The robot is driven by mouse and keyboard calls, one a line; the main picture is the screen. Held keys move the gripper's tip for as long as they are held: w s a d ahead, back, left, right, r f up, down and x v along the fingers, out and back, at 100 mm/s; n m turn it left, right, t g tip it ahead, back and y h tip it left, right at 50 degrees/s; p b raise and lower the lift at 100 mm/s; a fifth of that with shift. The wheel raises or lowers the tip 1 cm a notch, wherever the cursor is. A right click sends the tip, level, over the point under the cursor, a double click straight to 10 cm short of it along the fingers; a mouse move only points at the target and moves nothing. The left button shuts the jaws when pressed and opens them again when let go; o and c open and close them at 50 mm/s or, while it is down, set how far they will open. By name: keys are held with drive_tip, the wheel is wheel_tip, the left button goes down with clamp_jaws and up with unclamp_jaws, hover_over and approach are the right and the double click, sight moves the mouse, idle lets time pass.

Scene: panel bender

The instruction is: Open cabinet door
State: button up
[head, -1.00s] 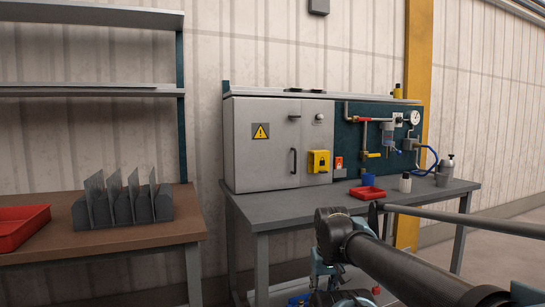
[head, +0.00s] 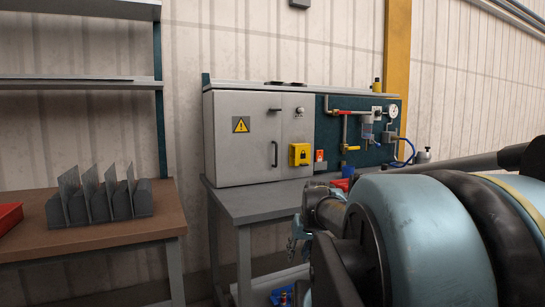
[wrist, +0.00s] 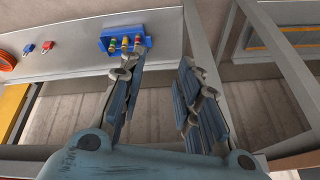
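The grey cabinet (head: 240,150) stands on the workbench against the wall, its door shut. The door carries a yellow warning triangle and a black vertical handle (head: 275,154) near its right edge. In the head view the gripper is mostly hidden behind my arm, low and in front of the bench, away from the handle.
The grey workbench (head: 250,203) has free top in front of the cabinet. A pipe panel (head: 350,130) stands to the right. A brown table (head: 110,238) with a rack of plates (head: 100,203) is at left. A blue bin (wrist: 126,41) lies on the lower shelf.

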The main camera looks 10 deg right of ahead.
sight(276, 164)
drive_tip(key=w+d+r+t, duration=0.2)
drive_tip(key=w+d+r, duration=0.2)
drive_tip(key=w, duration=0.3)
drive_tip(key=w+d+r+t, duration=0.3)
drive_tip(key=w+d+r, duration=0.2)
drive_tip(key=w+r, duration=0.2)
drive_tip(key=w+d+r+m+t, duration=0.1)
drive_tip(key=w+d+r+t, duration=0.1)
drive_tip(key=w+d+r, duration=0.3)
drive_tip(key=shift+w+d+r+t, duration=0.1)
drive_tip(key=shift+w+d+t, duration=0.1)
drive_tip(key=shift+w, duration=0.5)
drive_tip(key=shift+w+d+r+t, duration=0.1)
drive_tip(key=shift+w+t, duration=0.1)
drive_tip(key=shift+w, duration=0.5)
drive_tip(key=w+a+r+n+t+y, duration=0.1)
drive_tip(key=w+a+r+n+y, duration=0.1)
drive_tip(key=w+a, duration=0.3)
drive_tip(key=w+a+r+n+t+y, duration=0.1)
drive_tip(key=w+a, duration=0.4)
drive_tip(key=w, duration=0.8)
drive_tip(key=w+a+r+n+t+y, duration=0.1)
drive_tip(key=w+a+r+n+y, duration=0.3)
drive_tip(key=w, duration=0.5)
drive_tip(key=shift+a+r, duration=0.1)
drive_tip(key=shift+a, duration=0.35)
clamp_jaws()
